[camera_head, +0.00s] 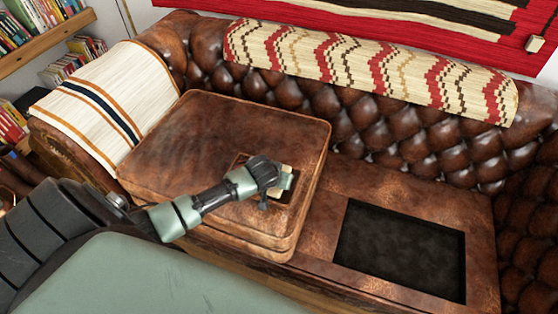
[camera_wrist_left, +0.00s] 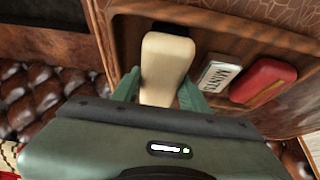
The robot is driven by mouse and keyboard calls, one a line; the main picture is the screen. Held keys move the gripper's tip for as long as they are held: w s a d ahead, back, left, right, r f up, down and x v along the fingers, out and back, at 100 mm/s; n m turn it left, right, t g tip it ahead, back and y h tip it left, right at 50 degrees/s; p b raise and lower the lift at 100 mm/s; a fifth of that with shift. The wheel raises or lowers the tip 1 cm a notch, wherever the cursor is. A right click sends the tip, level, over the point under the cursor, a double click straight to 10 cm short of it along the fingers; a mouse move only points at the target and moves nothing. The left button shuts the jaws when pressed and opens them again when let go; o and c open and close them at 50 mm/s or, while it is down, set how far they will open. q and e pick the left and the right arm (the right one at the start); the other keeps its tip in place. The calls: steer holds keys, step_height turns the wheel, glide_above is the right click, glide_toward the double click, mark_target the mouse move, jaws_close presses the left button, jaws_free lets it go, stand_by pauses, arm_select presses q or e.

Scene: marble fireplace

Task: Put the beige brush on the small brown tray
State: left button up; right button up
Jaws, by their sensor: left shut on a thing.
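The beige brush (camera_head: 287,168) is in my left gripper (camera_head: 283,183), over the leather seat cushion. In the left wrist view the brush (camera_wrist_left: 167,62) is a pale rounded block between the two green fingers of my left gripper (camera_wrist_left: 158,92). The small brown tray (camera_head: 241,158) lies on the cushion, mostly hidden by my gripper. In the left wrist view the brush is over one end of the tray (camera_wrist_left: 225,42). I cannot tell whether the brush touches it. My right gripper is not in view.
A mints tin (camera_wrist_left: 218,74) and a red item (camera_wrist_left: 263,80) lie in the tray beside the brush. A dark recessed panel (camera_head: 400,250) is right of the cushion (camera_head: 190,135). The tufted sofa back (camera_head: 380,130) rises behind.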

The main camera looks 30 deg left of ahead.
arm_select(q)
steer(key=shift+f, duration=0.1)
steer(key=o, duration=1.3)
steer(key=shift+r, duration=0.2)
steer(key=p+v, duration=0.2)
steer(key=v, duration=1)
steer(key=shift+f, duration=0.1)
